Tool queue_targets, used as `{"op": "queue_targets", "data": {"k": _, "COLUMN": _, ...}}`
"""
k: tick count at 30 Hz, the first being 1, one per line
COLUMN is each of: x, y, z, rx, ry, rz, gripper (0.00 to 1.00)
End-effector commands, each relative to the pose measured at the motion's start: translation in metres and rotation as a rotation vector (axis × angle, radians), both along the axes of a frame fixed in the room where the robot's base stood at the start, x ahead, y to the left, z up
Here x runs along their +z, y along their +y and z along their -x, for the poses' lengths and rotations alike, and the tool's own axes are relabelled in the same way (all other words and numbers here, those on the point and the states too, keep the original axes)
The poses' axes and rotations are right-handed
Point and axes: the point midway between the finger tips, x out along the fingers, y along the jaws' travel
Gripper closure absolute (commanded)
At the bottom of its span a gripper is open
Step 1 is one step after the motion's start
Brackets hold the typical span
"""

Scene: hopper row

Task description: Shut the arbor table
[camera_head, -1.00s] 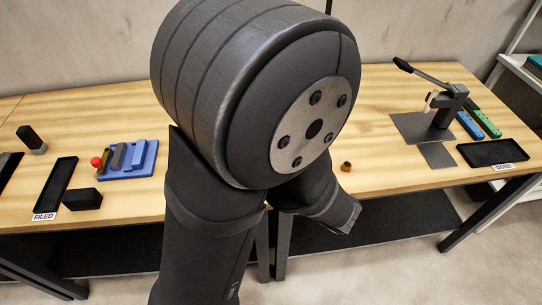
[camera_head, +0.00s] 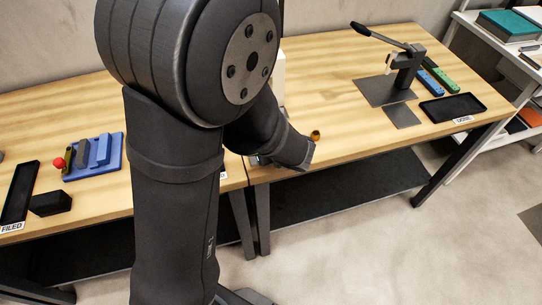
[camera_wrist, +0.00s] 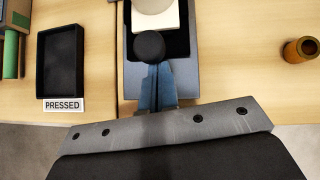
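In the wrist view a dark grey table plate (camera_wrist: 197,80) carries a black ball knob (camera_wrist: 149,46) near its front. Behind the knob a cream block (camera_wrist: 156,18) stands over a black recess. I take this for the arbor table. My gripper (camera_wrist: 156,72) reaches the knob from the front, its two blue-grey fingers close together. The knob covers the fingertips, so I cannot tell whether they hold its stem. In the head view my arm hides most of this station; a white upright part (camera_head: 279,72) shows behind it.
A black tray marked PRESSED (camera_wrist: 60,62) lies left of the plate. A brass ring (camera_wrist: 300,49) stands to the right. A blue holder (camera_head: 106,163) is left.

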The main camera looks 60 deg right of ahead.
Motion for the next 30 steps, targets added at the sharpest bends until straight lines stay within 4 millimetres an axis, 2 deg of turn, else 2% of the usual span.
{"op": "queue_targets", "data": {"k": 7, "x": 0.000, "y": -0.049, "z": -0.051, "rx": 0.006, "ry": 0.000, "rz": 0.002, "gripper": 1.00}}
{"op": "queue_targets", "data": {"k": 13, "x": 0.000, "y": -0.074, "z": -0.076, "rx": 0.003, "ry": 0.000, "rz": 0.002, "gripper": 1.00}}
{"op": "queue_targets", "data": {"k": 23, "x": 0.001, "y": -0.069, "z": -0.067, "rx": -0.001, "ry": 0.000, "rz": 0.000, "gripper": 1.00}}
{"op": "queue_targets", "data": {"k": 29, "x": 0.003, "y": -0.048, "z": -0.038, "rx": -0.006, "ry": -0.001, "rz": 0.000, "gripper": 1.00}}
{"op": "queue_targets", "data": {"k": 30, "x": 0.010, "y": -0.046, "z": -0.034, "rx": -0.003, "ry": 0.000, "rz": 0.005, "gripper": 1.00}}
